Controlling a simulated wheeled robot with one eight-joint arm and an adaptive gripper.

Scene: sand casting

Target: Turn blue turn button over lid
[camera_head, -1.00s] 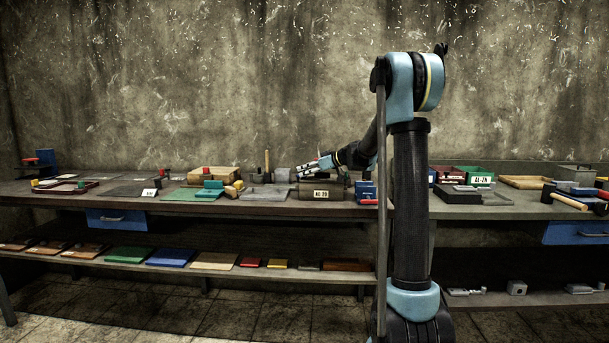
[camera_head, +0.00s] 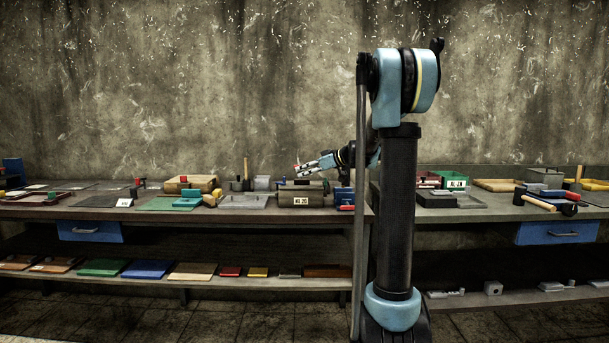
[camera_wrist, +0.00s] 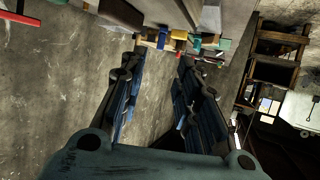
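My gripper (camera_head: 299,168) is held above the bench, over the left part of a dull olive-grey box labelled "NO 29" (camera_head: 302,200). A gap shows between my gripper and the box. In the wrist view, the two dark blue-grey fingers of my gripper (camera_wrist: 160,62) stand apart with nothing between them. In the wrist view the box cannot be told apart.
The long bench (camera_head: 150,214) holds trays, blocks and a wooden box (camera_head: 192,184) left of the labelled box. A hammer (camera_head: 545,203) lies on the right bench. A lower shelf (camera_head: 215,283) carries coloured plates.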

